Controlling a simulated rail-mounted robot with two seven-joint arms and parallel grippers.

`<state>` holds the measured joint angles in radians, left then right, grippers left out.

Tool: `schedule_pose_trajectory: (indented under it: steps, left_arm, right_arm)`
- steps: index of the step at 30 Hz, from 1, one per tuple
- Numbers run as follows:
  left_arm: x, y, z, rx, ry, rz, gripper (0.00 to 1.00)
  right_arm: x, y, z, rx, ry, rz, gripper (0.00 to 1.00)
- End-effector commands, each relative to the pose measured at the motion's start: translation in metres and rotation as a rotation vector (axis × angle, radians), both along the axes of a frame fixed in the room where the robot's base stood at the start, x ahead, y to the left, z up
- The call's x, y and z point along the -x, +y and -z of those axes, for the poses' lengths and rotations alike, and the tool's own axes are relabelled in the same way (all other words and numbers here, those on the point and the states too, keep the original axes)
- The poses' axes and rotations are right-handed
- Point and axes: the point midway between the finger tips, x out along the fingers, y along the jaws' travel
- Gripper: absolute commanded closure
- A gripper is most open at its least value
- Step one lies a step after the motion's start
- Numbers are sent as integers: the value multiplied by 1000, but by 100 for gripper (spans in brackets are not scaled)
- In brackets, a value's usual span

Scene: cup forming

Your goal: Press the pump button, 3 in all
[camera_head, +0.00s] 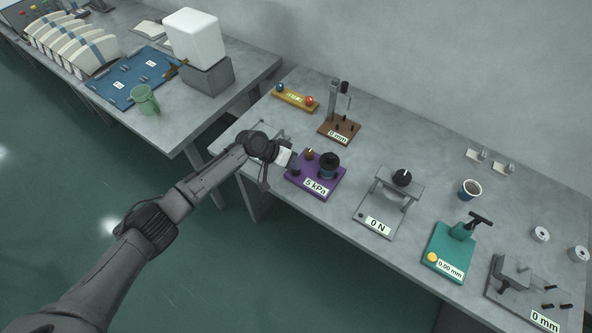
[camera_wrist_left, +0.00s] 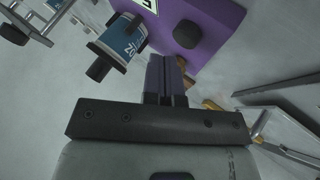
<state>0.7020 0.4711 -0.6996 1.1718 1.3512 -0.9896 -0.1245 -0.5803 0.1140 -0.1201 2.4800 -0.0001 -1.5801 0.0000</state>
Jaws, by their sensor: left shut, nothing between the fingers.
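The purple pump unit (camera_head: 316,190) stands on the right-hand table and its display reads 5 kPa. It carries a blue cylinder with a black top (camera_head: 328,164) and a small brown knob (camera_head: 309,154). In the left wrist view, a black button (camera_wrist_left: 187,34) sits on the purple base (camera_wrist_left: 220,22), with the blue cylinder (camera_wrist_left: 122,40) to its left. My left gripper (camera_head: 291,161) is shut and empty at the left side of the unit. In the wrist view its fingertips (camera_wrist_left: 165,62) lie close to the button, with a small gap in the picture; contact cannot be told.
A yellow block with coloured knobs (camera_head: 296,97) and a brown 0 mm gauge (camera_head: 340,130) stand behind the unit. A grey 0 N press (camera_head: 385,200) and a teal gauge (camera_head: 449,250) stand to the right.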

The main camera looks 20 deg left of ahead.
Motion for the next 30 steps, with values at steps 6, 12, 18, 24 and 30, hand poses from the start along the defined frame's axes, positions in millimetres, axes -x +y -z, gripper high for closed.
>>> schedule_pose_trajectory:
  steps: [6,12,18,24,30]
  left_arm:
    - [0,0,-15,1,-1,0,100]
    - [0,0,-35,1,0,1,100]
    - [0,0,-50,1,0,1,100]
    - [0,0,-49,0,0,0,100]
    - [0,0,-49,0,0,0,100]
  right_arm:
    - [0,0,-13,0,0,0,19]
    - [0,-1,-30,4,0,-3,19]
    - [0,-3,-43,11,-1,-7,19]
    - [0,-3,-42,11,-1,-7,19]
    - [0,-2,-42,8,0,-6,19]
